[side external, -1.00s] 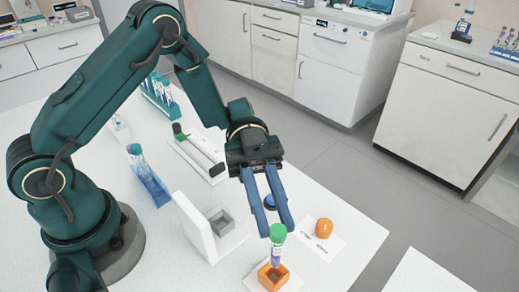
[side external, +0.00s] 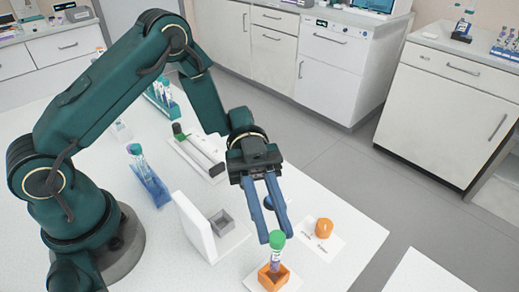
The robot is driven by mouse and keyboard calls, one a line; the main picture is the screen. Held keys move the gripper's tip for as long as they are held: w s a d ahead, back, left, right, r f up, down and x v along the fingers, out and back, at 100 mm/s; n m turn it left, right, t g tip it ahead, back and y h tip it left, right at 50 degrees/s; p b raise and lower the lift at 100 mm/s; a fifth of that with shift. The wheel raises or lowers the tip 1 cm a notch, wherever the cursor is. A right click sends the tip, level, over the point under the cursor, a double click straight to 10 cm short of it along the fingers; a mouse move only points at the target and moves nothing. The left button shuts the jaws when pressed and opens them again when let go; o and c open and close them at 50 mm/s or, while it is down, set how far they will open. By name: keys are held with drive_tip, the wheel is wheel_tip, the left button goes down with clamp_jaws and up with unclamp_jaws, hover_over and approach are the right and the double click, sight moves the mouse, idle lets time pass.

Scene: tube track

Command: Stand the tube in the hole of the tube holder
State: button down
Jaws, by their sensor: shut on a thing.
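The tube (side external: 276,257) has a green cap and a clear body with a label. It stands about upright over the orange tube holder (side external: 265,282), a square block on a white plate near the front of the table. Its lower end overlaps the holder's opening and seems to be inside it. I cannot tell how deep it sits. My gripper (side external: 277,238) points down with its blue fingers shut on the tube near the cap.
A grey square socket with a white upright panel (side external: 192,228) stands left of the holder. An orange knob (side external: 323,228) sits on a white card at right. Blue (side external: 150,185) and green racks stand farther back.

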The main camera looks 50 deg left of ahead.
drive_tip(key=shift+f, duration=0.65)
idle(0.5)
drive_tip(key=shift+f, duration=0.25)
drive_tip(key=shift+f, duration=0.2)
idle(0.3)
drive_tip(key=shift+f, duration=0.35)
drive_tip(key=shift+f, duration=0.1)
drive_tip(key=c, duration=0.7)
unclamp_jaws()
